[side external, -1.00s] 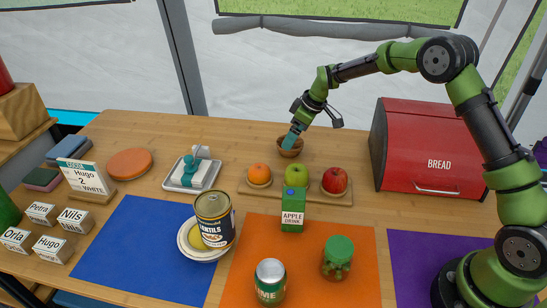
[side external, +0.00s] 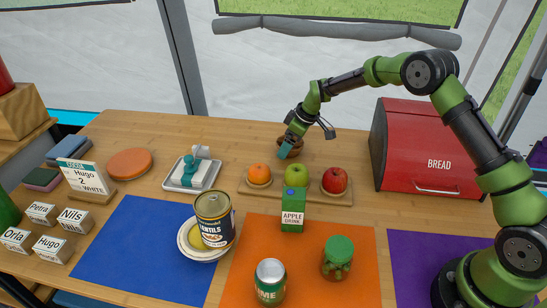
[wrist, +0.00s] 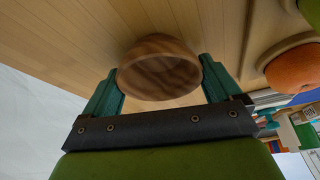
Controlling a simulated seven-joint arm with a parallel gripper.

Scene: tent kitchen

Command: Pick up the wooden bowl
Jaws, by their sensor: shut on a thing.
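The wooden bowl (wrist: 160,78) is brown and round, with its opening in sight in the wrist view. It sits between the two teal fingers of my gripper (wrist: 159,70), one at each side of it, and the gripper is shut on it. In the side external view my gripper (side external: 287,148) is at the back of the wooden table, behind the fruit board. The bowl (side external: 297,147) is partly hidden there by the gripper. Whether it is clear of the table I cannot tell.
A board with an orange (side external: 258,174), a green apple (side external: 296,174) and a red apple (side external: 335,180) lies just in front. A red bread box (side external: 425,150) stands to the right. A tray (side external: 178,180) with a teal-and-white thing is left. Table between tray and bowl is clear.

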